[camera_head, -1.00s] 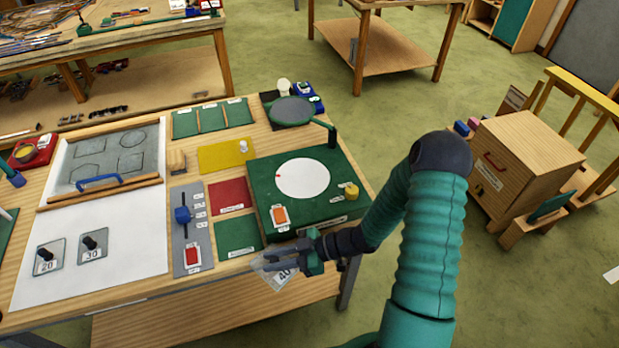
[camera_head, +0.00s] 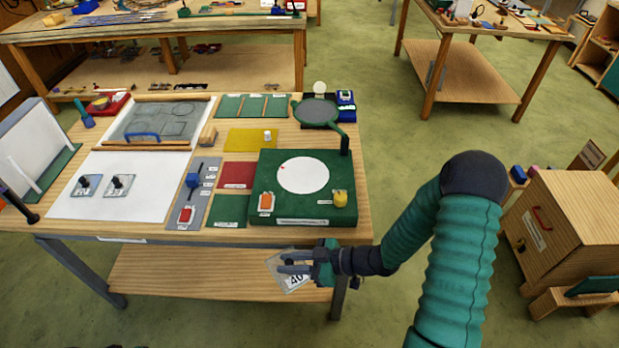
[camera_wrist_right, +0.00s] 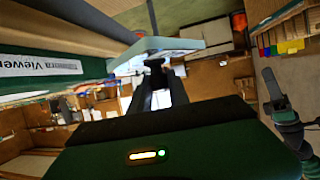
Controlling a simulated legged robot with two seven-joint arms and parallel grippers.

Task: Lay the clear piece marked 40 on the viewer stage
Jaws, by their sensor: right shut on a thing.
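The clear piece marked 40 (camera_head: 294,281) is held by my right gripper (camera_head: 298,262), tilted, in front of the table's front edge and below the viewer in the picture. In the right wrist view the clear piece (camera_wrist_right: 160,47) shows edge-on between the fingers (camera_wrist_right: 157,75). The viewer is a green box (camera_head: 285,207) with a round white stage (camera_head: 303,175) on top.
An orange switch (camera_head: 266,201) and a yellow knob (camera_head: 340,197) sit on the viewer's front. A round lens on an arm (camera_head: 319,110) stands behind it. Clear pieces marked 20 (camera_head: 87,184) and 30 (camera_head: 118,184) lie on a white sheet (camera_head: 92,208).

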